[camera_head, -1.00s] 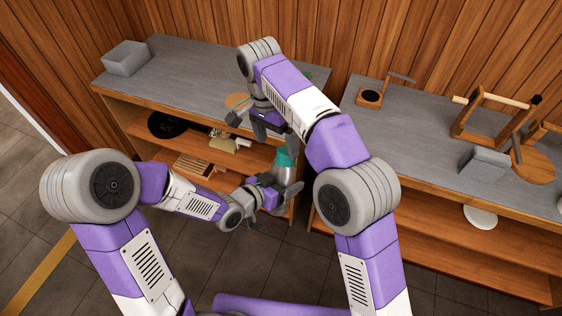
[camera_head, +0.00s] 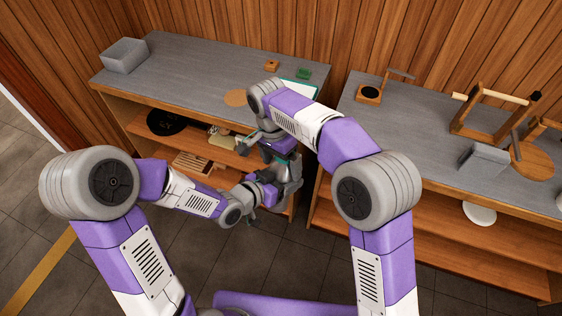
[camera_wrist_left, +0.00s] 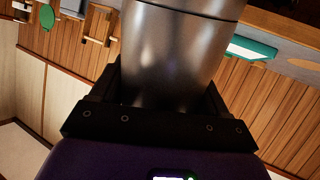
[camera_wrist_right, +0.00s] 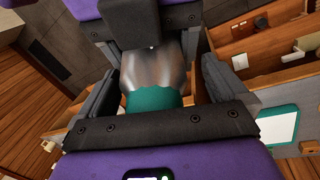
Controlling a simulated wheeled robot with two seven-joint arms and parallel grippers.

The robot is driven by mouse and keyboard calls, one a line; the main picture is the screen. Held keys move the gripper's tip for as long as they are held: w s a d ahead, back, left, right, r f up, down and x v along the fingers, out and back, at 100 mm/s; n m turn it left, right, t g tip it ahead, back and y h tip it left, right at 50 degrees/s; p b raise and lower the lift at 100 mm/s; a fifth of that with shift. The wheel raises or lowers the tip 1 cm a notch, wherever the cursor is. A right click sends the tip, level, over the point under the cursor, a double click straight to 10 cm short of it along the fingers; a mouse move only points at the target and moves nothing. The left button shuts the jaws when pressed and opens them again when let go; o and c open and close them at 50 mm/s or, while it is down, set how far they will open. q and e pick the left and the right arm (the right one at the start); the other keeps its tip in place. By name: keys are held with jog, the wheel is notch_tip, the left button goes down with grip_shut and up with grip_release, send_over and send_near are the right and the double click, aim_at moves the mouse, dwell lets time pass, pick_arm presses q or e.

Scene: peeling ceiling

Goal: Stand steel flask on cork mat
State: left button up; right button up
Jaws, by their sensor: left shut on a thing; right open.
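The steel flask (camera_wrist_left: 175,60) is a shiny grey cylinder between the fingers of my left gripper (camera_head: 273,188), which is shut on it. The right wrist view shows its steel body (camera_wrist_right: 160,75) and teal end (camera_wrist_right: 152,99). In the head view my arms hide most of it; it is held in front of the left counter. My right gripper (camera_wrist_right: 160,88) is open, its fingers on either side of the flask's teal end; I cannot tell if they touch it. The round cork mat (camera_head: 234,98) lies bare on the left counter, beyond and left of both grippers.
The left counter (camera_head: 185,70) holds a grey box (camera_head: 124,55), small wooden and green blocks (camera_head: 303,73), and a teal-edged white panel (camera_head: 301,87). Its shelf holds a black disc (camera_head: 166,123) and a slatted wooden rack (camera_head: 194,162). A gap separates the right counter (camera_head: 425,110), which carries wooden stands.

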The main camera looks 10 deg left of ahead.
pick_arm(q)
jog(key=shift+d+r, duration=0.15)
pick_arm(e)
jog(key=c, duration=1.4)
pick_arm(q)
jog(key=o, duration=1.3)
pick_arm(e)
jog(key=shift+c, duration=0.6)
pick_arm(q)
jog(key=shift+o, duration=0.4)
